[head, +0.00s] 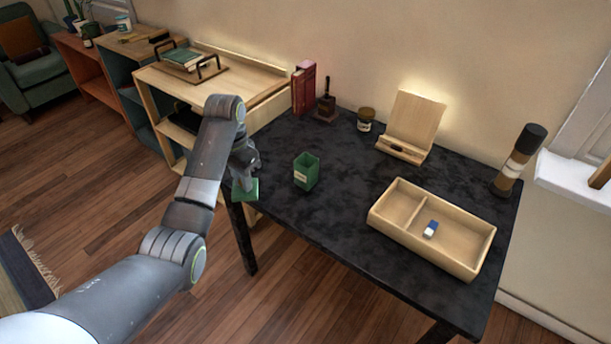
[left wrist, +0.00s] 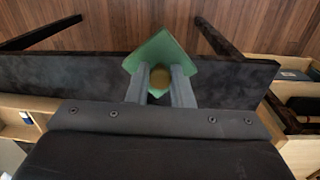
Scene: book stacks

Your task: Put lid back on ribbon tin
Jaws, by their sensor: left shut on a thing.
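The ribbon tin (head: 306,172) is a green, square, open-topped box with a pale label. It stands upright on the dark table, near its left side. My left gripper (head: 243,178) is shut on the green square lid (head: 246,191), at the table's left edge, to the left of the tin and apart from it. In the left wrist view the lid (left wrist: 160,52) shows beyond the two grey fingers (left wrist: 160,82), with a round yellowish knob between them. The tin does not show clearly in the left wrist view. My right gripper is in neither view.
On the dark table (head: 345,215) stand a wooden divided tray (head: 402,230) with a blue-white block (head: 430,229), a wooden stand (head: 412,125), a small jar (head: 366,119), red books (head: 303,88) and a dark cylinder (head: 518,160). The surface around the tin is clear.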

